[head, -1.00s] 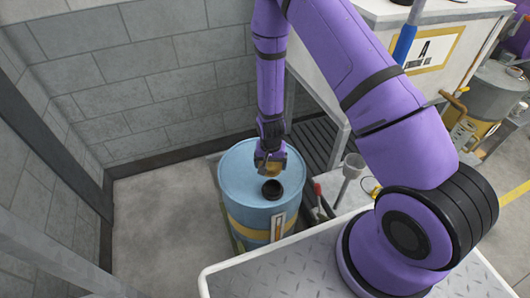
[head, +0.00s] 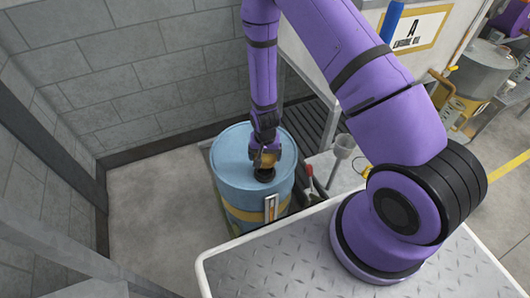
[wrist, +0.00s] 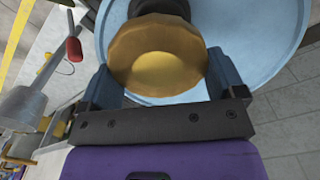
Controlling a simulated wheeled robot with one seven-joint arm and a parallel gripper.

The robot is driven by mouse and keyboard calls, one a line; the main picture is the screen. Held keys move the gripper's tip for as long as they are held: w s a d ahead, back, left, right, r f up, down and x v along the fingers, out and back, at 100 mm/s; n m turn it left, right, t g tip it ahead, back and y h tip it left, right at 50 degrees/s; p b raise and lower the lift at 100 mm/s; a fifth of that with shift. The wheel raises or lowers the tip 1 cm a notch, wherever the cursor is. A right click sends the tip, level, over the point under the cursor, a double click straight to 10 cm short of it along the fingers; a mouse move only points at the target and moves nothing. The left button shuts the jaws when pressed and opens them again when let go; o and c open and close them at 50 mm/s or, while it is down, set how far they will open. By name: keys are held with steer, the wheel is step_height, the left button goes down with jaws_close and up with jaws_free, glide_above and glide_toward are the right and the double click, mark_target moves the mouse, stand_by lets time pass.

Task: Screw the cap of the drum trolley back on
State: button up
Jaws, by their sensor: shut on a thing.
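The blue drum (head: 232,165) with a yellow band stands on the floor by the wall, and its lid also shows in the wrist view (wrist: 270,30). A black filler neck (head: 264,175) rises from its lid and shows partly behind the cap in the wrist view (wrist: 160,8). My gripper (head: 266,160) is over the neck, pointing down. Its jaws (wrist: 165,80) are shut on the sides of a round, faceted gold-yellow cap (wrist: 158,60). The cap overlaps the neck in both views. I cannot tell whether they touch or whether threads are engaged.
A grey funnel (head: 343,147) and a red-handled tool (head: 309,170) are right of the drum. A white bench (head: 345,40) with a sign marked A stands behind them. The block wall (head: 130,70) is close behind the drum. Floor to the left is clear.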

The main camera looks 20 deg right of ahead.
steer(key=shift+f, duration=2.1)
steer(key=shift+f, duration=0.6)
stand_by(0.5)
steer(key=m, duration=0.4)
steer(key=shift+d+m, duration=0.15)
steer(key=shift+m, duration=0.45)
steer(key=m, duration=0.3)
steer(key=shift+s, duration=0.2)
steer(key=shift+m, duration=1)
